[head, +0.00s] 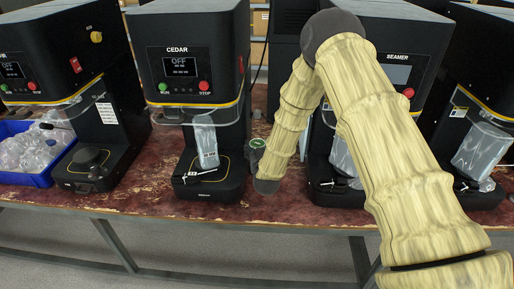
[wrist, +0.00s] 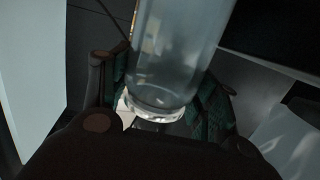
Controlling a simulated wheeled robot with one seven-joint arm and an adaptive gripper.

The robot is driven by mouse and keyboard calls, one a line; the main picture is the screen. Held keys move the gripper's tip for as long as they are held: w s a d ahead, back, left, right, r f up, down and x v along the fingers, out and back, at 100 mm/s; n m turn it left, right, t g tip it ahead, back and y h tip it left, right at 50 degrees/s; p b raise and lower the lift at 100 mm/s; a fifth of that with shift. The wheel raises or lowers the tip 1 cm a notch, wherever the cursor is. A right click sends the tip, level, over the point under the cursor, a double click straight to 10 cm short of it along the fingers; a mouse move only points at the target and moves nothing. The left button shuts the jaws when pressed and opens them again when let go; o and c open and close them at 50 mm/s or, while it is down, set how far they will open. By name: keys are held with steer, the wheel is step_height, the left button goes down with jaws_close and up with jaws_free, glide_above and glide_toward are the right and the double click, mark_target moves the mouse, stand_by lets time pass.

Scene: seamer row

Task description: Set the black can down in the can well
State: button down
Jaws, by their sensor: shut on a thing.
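My gripper (wrist: 165,112) is shut on a clear, glassy can (wrist: 178,55) in the wrist view. Its teal-lined fingers sit on both sides of the can. The can shows a pale rim at its lower end, and its upper end runs out of the frame. It looks see-through, not black, and I see no black can in either view. In the head view my arm hangs down beside the CEDAR machine (head: 182,60), but I cannot make out the gripper or held can there. I cannot pick out the can well for certain.
Black seamers stand in a row on a worn red bench (head: 130,205). A blue bin (head: 28,179) of clear items stands at the left. The SEAMER machine (head: 398,55) is partly behind my arm.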

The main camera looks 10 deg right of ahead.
steer(key=shift+f, duration=0.1)
steer(key=shift+c, duration=2.1)
jaws_free()
